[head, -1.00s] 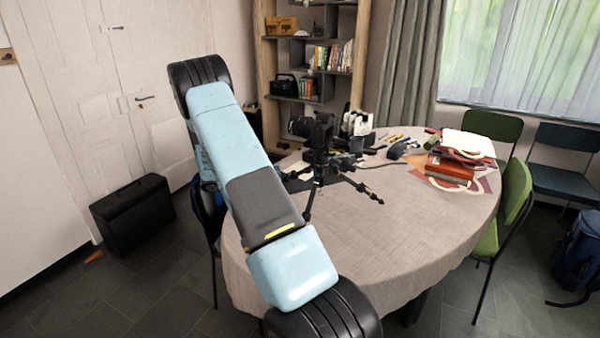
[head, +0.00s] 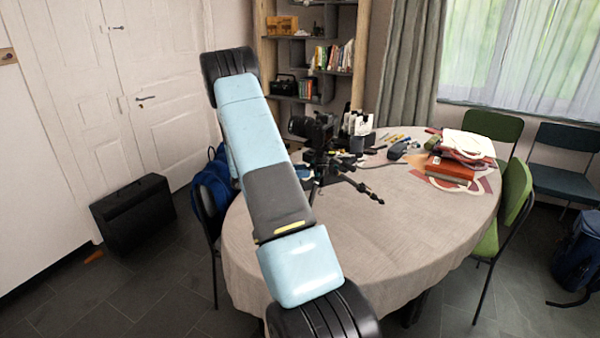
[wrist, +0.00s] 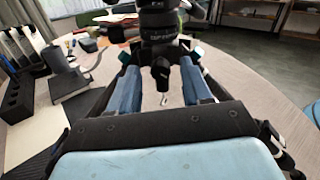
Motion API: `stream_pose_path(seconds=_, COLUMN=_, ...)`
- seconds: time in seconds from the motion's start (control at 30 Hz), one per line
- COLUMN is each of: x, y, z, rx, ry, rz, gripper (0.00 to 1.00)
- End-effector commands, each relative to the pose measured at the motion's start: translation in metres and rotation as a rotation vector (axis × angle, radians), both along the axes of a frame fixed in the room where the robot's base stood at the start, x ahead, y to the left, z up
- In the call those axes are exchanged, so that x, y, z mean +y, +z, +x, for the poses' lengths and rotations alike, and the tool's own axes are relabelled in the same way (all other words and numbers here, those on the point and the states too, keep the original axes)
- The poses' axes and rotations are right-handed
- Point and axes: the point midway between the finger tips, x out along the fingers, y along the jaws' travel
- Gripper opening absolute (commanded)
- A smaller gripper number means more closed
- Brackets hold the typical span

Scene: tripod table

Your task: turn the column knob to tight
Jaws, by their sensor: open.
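A black camera (head: 312,127) sits on a small black tripod (head: 345,180) on the round table (head: 400,235). My arm hides the tripod's left side in the head view. In the wrist view the camera (wrist: 160,20) is at top centre, with the dark tripod below it. My gripper (wrist: 160,68) shows there as two blue fingers, spread apart, one on each side of the tripod's middle. Nothing is clearly held between them. A small pale piece shows between the fingers, but I cannot tell whether it is the column knob.
The table's front is clear.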

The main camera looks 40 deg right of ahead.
Motion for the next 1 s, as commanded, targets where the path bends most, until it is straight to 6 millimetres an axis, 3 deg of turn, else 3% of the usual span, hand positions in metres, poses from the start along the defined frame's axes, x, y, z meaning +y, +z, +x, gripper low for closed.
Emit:
stream_pose_path(seconds=0.07, x=0.0001, y=0.0001, z=0.0001, rx=0.000, ry=0.000, rz=0.000, gripper=0.45)
stream_pose_path(seconds=0.53, x=0.0001, y=0.0001, z=0.0003, rx=0.000, ry=0.000, rz=0.000, gripper=0.00)
stream_pose_path(seconds=1.0, x=0.0004, y=0.0003, z=0.0010, rx=-0.067, ry=0.002, rz=-0.042, gripper=0.00)
